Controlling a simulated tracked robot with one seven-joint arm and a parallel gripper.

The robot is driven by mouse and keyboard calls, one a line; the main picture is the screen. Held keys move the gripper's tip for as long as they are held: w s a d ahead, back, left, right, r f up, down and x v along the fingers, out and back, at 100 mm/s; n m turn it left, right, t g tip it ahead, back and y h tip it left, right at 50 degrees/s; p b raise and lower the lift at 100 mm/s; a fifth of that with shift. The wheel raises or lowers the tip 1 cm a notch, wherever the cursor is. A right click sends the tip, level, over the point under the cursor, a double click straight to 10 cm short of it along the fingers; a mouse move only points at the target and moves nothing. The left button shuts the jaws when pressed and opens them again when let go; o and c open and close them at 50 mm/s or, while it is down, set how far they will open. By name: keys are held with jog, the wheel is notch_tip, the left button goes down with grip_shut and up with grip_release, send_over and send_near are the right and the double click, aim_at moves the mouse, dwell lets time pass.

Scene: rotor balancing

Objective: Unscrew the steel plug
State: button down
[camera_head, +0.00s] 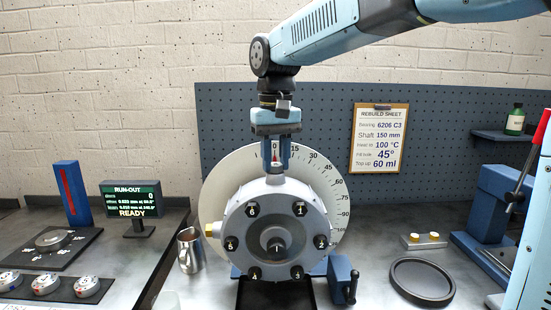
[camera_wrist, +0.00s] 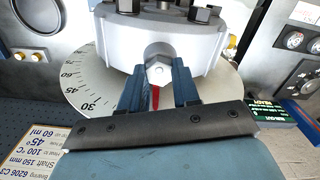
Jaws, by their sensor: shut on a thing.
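The grey round housing (camera_head: 240,262) stands upright on its stand, with numbered bolts around its face. The steel plug (camera_wrist: 158,72) is a pale hex head in the recess of the housing's rim, between my fingers in the wrist view. A brass plug (camera_head: 211,230) sticks out of the housing's left side.
A white degree dial (camera_head: 335,185) stands behind the housing, with a red pointer near its top. A run-out display (camera_head: 131,200) reads READY. A rebuild sheet (camera_head: 379,138) hangs behind.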

jog(key=n, duration=1.2)
jog(key=shift+r+n, duration=0.1)
jog(key=shift+n, duration=0.3)
jog(key=n, duration=0.4)
jog(key=shift+n, duration=0.4)
